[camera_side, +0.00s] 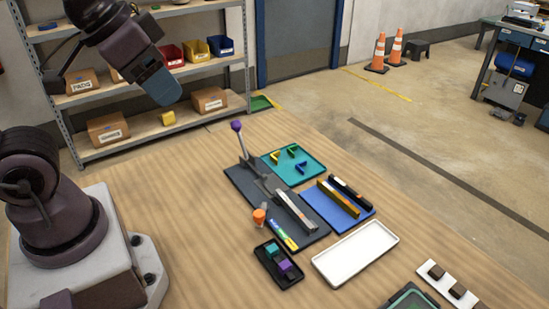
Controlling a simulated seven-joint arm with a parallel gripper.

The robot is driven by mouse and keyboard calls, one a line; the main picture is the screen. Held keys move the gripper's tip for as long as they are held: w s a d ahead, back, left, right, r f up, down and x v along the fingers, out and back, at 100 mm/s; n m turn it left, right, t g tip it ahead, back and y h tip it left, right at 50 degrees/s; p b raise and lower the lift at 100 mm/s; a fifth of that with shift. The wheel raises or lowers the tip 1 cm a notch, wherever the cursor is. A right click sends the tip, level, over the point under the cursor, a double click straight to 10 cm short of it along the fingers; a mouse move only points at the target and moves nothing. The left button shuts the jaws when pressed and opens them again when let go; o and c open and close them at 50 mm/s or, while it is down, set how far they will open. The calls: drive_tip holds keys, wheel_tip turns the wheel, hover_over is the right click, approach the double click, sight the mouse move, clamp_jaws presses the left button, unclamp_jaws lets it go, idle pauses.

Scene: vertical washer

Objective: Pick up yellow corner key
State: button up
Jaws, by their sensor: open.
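The yellow corner key (276,158) is a small L-shaped piece lying near the left side of a teal tray (313,162). A green corner key (293,151) and a blue corner key (301,167) lie in the same tray, to its right. My gripper (162,90) is at the upper left of the picture, high above the table and well apart from the tray. It is open, with nothing seen between its jaws; its fingers are partly hidden by the viewing angle.
A dark fixture with a purple-knobbed lever (237,127) stands directly left of the teal tray. The table's left middle is clear.

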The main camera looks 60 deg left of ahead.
drive_tip(key=c, duration=0.8)
drive_tip(key=g, duration=0.6)
hover_over(278, 151)
wheel_tip(278, 151, down, 22)
wheel_tip(278, 151, down, 12)
drive_tip(key=shift+f, duration=0.15)
